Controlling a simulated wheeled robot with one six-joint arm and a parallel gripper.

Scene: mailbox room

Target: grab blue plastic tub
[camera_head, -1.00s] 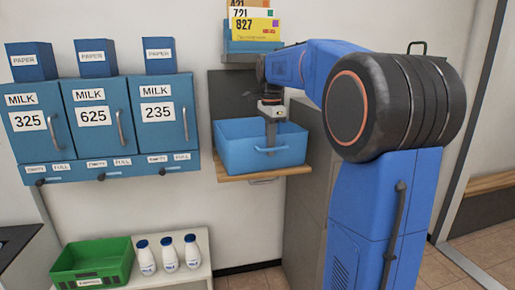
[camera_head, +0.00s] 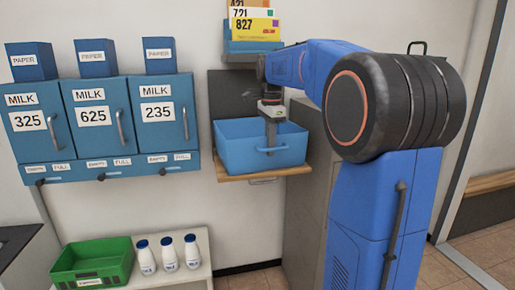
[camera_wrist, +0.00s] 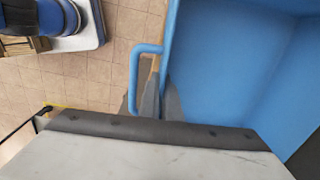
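The blue plastic tub (camera_head: 240,154) stands on a small wooden shelf (camera_head: 228,177) against the wall, with a loop handle on its front. My gripper (camera_head: 270,145) points down at the tub's front wall, close to the handle. In the wrist view the tub (camera_wrist: 230,60) fills the right side, with its handle (camera_wrist: 134,80) left of the rim. My gripper's grey fingertips (camera_wrist: 163,103) are close together there, one on each side of the tub's wall, and look shut on it. The fingers' lower parts are partly hidden. The tub rests level and looks empty.
Blue milk boxes (camera_head: 95,115) hang to the left, with paper boxes on top. A green crate (camera_head: 92,265) and white bottles (camera_head: 168,254) stand on a low bench below. A card holder (camera_head: 252,46) is above the tub. A grey cabinet (camera_head: 308,200) stands right of the shelf.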

